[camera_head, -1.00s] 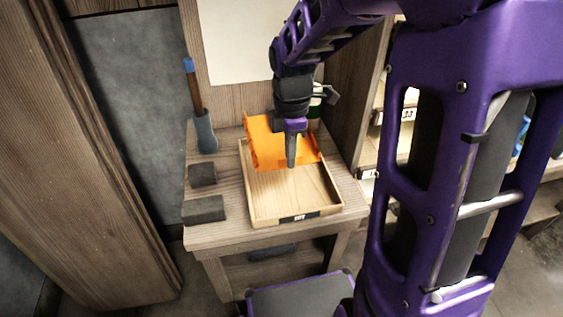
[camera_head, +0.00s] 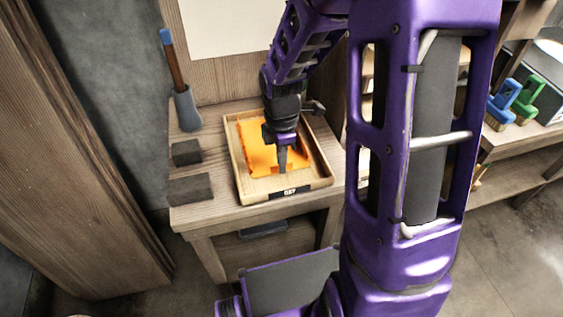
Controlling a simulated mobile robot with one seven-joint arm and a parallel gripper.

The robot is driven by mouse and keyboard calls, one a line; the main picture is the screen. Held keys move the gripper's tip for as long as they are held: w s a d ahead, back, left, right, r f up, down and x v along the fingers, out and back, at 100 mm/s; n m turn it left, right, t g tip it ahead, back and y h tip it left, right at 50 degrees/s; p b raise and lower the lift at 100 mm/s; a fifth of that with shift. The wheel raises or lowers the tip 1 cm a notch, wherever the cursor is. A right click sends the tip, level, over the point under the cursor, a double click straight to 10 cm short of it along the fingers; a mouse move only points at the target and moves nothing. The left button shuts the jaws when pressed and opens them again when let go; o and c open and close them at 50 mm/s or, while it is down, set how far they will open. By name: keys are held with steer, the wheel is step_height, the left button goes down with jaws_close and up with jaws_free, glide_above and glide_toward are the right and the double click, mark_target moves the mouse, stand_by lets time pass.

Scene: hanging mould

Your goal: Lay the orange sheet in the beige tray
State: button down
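The beige tray (camera_head: 285,190) is a shallow wooden box on a small wooden table. A dark label is on its front wall. The orange sheet (camera_head: 258,157) lies inside the tray's walls, over the back and middle of its floor. The bare floor shows in front of the sheet and at its right. My gripper (camera_head: 282,166) points down over the middle of the sheet. Its fingers hide part of the sheet. I cannot tell whether they are open or shut, or whether they still pinch the sheet.
Two dark blocks (camera_head: 190,189) lie on the table left of the tray. A blue-handled tool (camera_head: 186,107) in a grey holder stands at the back left. A wooden post (camera_head: 70,180) rises at the left. Brushes (camera_head: 525,97) stand on a bench at the right.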

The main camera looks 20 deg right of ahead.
steer(key=c, duration=1.5)
jaws_free()
steer(key=shift+f, duration=0.1)
steer(key=o, duration=0.4)
steer(key=shift+o, duration=0.2)
step_height(320, 180, up, 12)
steer(key=p, duration=0.3)
steer(key=shift+r, duration=0.2)
